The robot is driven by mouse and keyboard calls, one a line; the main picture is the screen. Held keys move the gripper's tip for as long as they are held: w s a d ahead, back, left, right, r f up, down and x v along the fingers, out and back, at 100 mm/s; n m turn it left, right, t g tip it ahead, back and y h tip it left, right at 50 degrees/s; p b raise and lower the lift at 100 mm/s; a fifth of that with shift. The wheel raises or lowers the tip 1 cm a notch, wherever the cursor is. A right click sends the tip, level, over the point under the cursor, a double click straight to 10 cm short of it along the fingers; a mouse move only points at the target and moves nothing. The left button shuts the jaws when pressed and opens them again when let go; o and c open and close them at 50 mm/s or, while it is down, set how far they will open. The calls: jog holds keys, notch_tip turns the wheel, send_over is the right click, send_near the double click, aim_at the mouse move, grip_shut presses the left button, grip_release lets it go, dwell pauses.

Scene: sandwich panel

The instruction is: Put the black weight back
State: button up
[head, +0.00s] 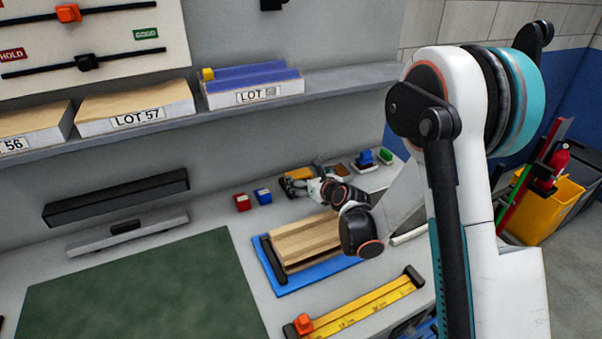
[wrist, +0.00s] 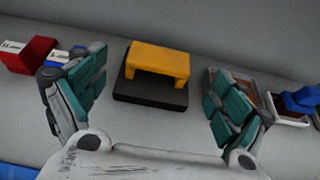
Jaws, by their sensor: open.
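A flat black block with a yellow bridge-shaped handle on top, which looks like the black weight (wrist: 150,94), lies on the bench in the wrist view. In the head view its yellow part (head: 298,173) shows beside my gripper, partly hidden by it. My gripper (wrist: 155,95) is open, with one teal-padded finger to the left and one to the right of the block in the picture. The block appears between and beyond the fingertips, and I see no finger touching it. In the head view my gripper (head: 302,187) is low over the back of the bench.
Red (head: 242,202) and blue (head: 263,196) small boxes stand left of the block. A tray with a blue item (head: 366,158) and a green item (head: 385,155) are to its right. The green mat (head: 140,290) is clear.

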jog(key=s+d+r+n+g+h, duration=0.1)
jog(key=s+d+r+n, duration=0.2)
jog(key=s+r+n, duration=0.5)
jog(key=s+d+r+n+g+h, duration=0.15)
jog(key=s+d+r+n, duration=0.25)
jog(key=s+r+n, duration=0.55)
jog(key=s+d+f+n+g+h, duration=0.1)
jog(key=s+d+n, duration=0.2)
jog(key=s+n, duration=0.4)
jog(key=s+d+n+g+h, duration=0.1)
jog(key=s+d+n, duration=0.3)
jog(key=s, duration=1.1)
jog(key=n+g, duration=0.1)
jog(key=n, duration=0.2)
jog(key=shift+s+f+h+p, duration=0.15)
jog(key=shift+f+h+p, duration=0.2)
jog(key=shift+p, duration=0.05)
jog(key=shift+d, duration=0.1)
